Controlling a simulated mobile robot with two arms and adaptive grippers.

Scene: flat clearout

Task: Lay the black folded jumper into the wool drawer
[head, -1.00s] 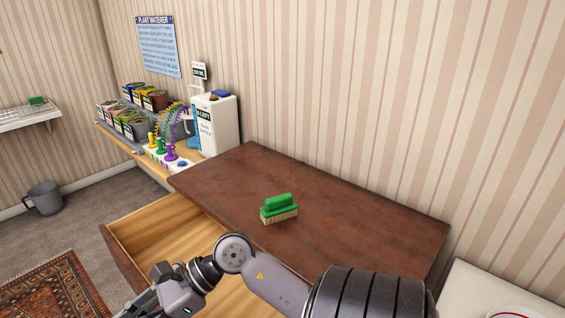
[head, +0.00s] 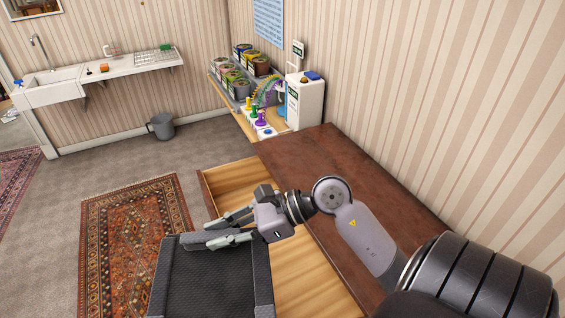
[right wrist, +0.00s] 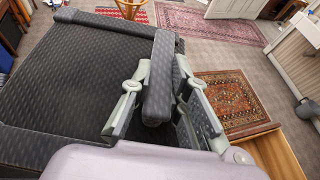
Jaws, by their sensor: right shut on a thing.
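The black folded jumper (head: 212,280) is a dark, textured, flat piece with thick raised edges, at the bottom of the head view. It also fills the left of the right wrist view (right wrist: 60,85). My right gripper (head: 228,231) is shut on one thick edge of it, with a finger on each side (right wrist: 155,95). The open wooden drawer (head: 305,285) shows beside and beyond the jumper, which hides part of the drawer and its front. I cannot tell how high the jumper is above it. No label shows. My left gripper is out of view.
The dark wooden top (head: 330,155) of the drawer unit lies right of the drawer, partly behind my arm. A patterned rug (head: 130,240) and grey bucket (head: 162,127) are on the floor at left.

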